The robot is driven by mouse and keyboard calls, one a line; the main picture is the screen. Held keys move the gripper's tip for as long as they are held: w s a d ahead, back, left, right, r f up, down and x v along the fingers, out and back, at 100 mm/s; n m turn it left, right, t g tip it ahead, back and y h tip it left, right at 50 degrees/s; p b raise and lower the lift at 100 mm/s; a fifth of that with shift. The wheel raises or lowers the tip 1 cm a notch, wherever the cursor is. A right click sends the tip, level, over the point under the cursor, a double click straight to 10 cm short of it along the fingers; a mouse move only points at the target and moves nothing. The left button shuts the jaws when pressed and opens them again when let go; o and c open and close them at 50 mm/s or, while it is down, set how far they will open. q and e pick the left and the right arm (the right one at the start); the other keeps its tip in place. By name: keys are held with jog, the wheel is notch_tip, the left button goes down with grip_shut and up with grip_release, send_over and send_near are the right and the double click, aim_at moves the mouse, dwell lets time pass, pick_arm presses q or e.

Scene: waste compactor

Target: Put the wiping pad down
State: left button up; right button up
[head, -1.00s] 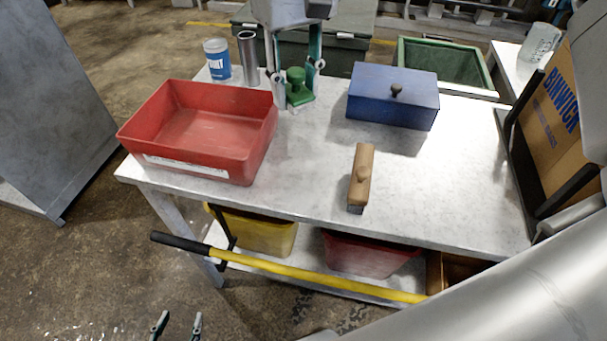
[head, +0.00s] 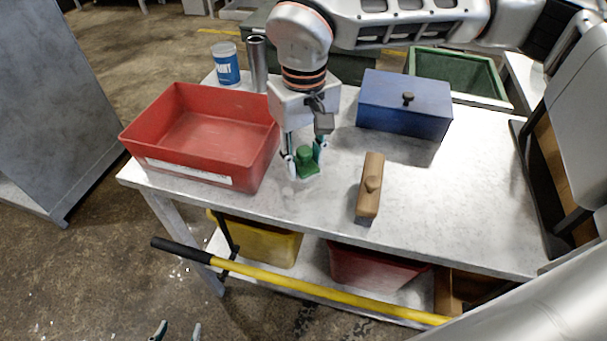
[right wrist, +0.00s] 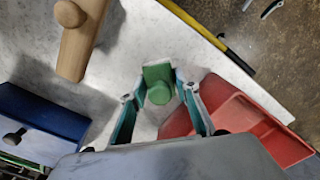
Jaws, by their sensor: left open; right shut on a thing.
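The wiping pad (head: 307,167) is green with a round knob on top. My right gripper (head: 305,155) points down over the table (head: 325,203) and is shut on the pad, just right of the red tray. In the right wrist view the pad (right wrist: 158,84) sits between the two fingers (right wrist: 160,100). The pad is at or close above the tabletop; I cannot tell if it touches. My left gripper (head: 177,334) is open and empty at the bottom edge of the head view, over the floor; only its fingertips show.
A red tray (head: 190,167) stands left of the pad. A wooden block with a knob (head: 370,190) lies to its right. A blue box (head: 400,112), a paint can (head: 226,68) and a metal cylinder (head: 258,65) stand farther back. The table's front middle is bare.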

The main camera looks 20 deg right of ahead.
aim_at(304, 151)
jog(key=shift+f, duration=2.2)
jog(key=shift+f, duration=0.1)
jog(key=o, duration=1.2)
jog(key=shift+f, duration=0.1)
notch_tip(304, 151, up, 12)
jog(key=shift+r+p, duration=0.2)
jog(key=shift+p, duration=0.25)
